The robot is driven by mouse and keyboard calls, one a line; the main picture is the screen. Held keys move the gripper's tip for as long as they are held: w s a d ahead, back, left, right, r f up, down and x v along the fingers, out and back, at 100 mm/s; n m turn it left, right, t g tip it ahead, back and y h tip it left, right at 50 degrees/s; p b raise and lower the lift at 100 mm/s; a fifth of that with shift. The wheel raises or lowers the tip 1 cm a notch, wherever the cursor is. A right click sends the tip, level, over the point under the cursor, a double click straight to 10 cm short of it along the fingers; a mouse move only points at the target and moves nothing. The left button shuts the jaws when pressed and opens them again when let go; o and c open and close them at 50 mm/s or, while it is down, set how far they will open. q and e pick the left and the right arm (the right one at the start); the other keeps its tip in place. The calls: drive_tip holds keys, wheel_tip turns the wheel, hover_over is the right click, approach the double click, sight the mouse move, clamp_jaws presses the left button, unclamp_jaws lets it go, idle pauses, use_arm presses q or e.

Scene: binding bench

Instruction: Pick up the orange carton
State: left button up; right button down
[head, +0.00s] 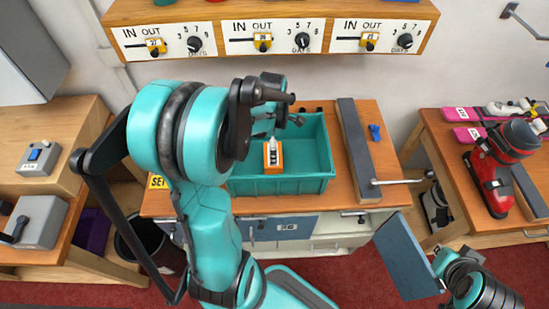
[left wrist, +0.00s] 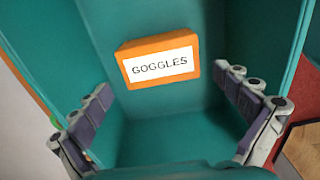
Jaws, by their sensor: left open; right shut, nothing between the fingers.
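The orange carton (head: 273,160) sits inside the teal bin (head: 325,180) on the bench. In the left wrist view the carton (left wrist: 122,55) shows a white label reading GOGGLES. My left gripper (left wrist: 163,84) is open, with its fingers spread on either side below the carton; the carton lies beyond the fingertips, and nothing is held. In the head view my left arm hides much of the left gripper and the bin's left part. My right gripper (head: 440,263) is shut and empty at the lower right, beside a tilted blue-grey panel.
A shelf with dials (head: 270,60) hangs above the bench. A grey bar (head: 356,145) and a small blue item (head: 375,132) lie right of the bin. A red boot (head: 502,165) and pink skis (head: 470,113) rest on the right bench. A dark waste bin (head: 155,245) stands on the floor.

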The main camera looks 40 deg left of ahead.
use_arm(q)
wheel_tip(320, 180, down, 4)
drive_tip(key=shift+w+f+b, duration=0.1)
drive_tip(key=shift+f+b, duration=0.1)
drive_tip(key=shift+b, duration=0.65)
drive_tip(key=shift+f, duration=0.55)
drive_tip(key=c, duration=0.9)
drive_tip(key=shift+r, duration=0.1)
